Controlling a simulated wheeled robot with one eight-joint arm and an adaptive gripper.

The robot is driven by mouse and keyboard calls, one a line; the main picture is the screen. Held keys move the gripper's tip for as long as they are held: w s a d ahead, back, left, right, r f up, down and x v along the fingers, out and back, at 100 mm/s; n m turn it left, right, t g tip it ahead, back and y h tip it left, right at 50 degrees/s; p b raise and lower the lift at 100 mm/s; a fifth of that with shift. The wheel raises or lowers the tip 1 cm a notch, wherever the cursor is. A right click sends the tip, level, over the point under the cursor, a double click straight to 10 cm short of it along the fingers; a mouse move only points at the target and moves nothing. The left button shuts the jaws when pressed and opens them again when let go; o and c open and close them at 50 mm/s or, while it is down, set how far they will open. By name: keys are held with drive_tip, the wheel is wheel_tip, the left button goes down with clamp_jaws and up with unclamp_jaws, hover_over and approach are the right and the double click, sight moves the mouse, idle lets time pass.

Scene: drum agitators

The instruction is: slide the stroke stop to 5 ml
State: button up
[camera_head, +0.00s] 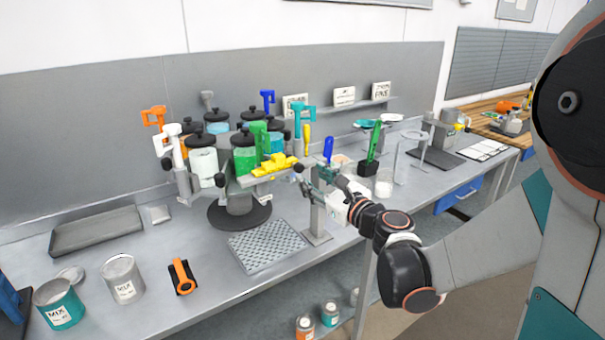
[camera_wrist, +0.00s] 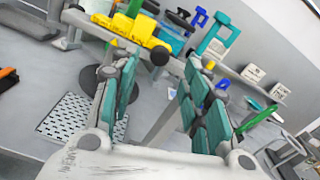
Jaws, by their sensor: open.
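A carousel dispenser (camera_head: 240,205) with several dark-lidded jars and coloured handles stands on the bench. A stepped yellow piece (camera_head: 275,166) sits on a grey arm at its front right; it also shows at the top of the wrist view (camera_wrist: 132,30). I cannot tell for sure whether this is the stroke stop, and no 5 ml mark is readable. My gripper (camera_head: 316,184) is open and empty, right of and a little below the yellow piece. In the wrist view its teal-padded fingers (camera_wrist: 162,88) stand apart, with the grey arm's end beyond them.
A grey post (camera_head: 317,218) stands close by my gripper. A perforated mat (camera_head: 265,245) lies in front of the carousel. The bench's front middle is mostly clear.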

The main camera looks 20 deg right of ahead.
sight(301, 169)
drive_tip(key=x, duration=0.6)
drive_tip(key=shift+b, duration=0.4)
drive_tip(key=shift+s, duration=0.1)
